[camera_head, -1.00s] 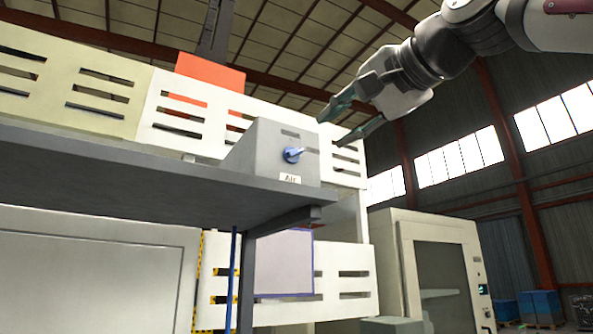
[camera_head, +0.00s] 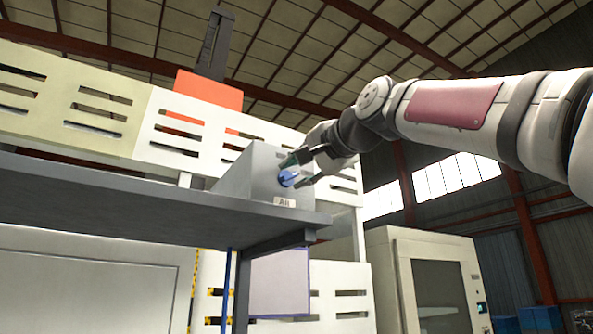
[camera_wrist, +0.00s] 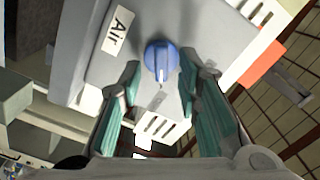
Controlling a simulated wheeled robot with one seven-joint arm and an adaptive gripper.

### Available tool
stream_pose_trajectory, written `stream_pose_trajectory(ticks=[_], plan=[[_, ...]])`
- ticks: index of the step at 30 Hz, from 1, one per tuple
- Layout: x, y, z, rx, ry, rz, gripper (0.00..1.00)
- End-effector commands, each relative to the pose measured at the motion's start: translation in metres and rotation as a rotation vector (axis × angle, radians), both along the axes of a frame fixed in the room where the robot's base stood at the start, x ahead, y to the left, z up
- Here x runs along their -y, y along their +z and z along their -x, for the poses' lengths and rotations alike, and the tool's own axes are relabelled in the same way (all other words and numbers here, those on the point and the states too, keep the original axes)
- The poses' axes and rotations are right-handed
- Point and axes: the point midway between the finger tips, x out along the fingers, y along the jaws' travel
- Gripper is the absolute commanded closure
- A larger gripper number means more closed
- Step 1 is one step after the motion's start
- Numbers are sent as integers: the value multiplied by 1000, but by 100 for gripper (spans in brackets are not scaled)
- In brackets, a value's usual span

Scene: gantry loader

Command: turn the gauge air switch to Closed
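The air switch is a blue round knob (camera_head: 288,178) on the front of a grey box (camera_head: 257,168), with a white "Air" label (camera_head: 284,202) below it. In the wrist view the knob (camera_wrist: 160,62) has a pale pointer line toward the picture's bottom. My gripper (camera_head: 292,172) is at the knob in the head view. In the wrist view its two teal fingers (camera_wrist: 162,80) are spread apart, with the knob between and just beyond their tips. I see a gap on both sides, so the fingers do not appear to touch it.
The box stands on a grey shelf (camera_head: 150,200) with a bracket below. A slotted white panel (camera_head: 190,135) and an orange plate (camera_head: 209,90) are behind. A white cabinet (camera_head: 385,270) stands at the lower right. The space right of the box holds only my arm.

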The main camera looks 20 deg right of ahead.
Motion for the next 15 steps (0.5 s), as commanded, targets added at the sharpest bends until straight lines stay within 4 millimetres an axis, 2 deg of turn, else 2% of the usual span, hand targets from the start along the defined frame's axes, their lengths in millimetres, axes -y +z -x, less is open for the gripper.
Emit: stream_pose_trajectory(ticks=[6, 14, 15], plan=[[-3, 0, -9, 2, 0, 3, 69], [-3, 0, -10, 1, -1, 3, 69], [-3, 0, -10, 1, -1, 3, 74]])
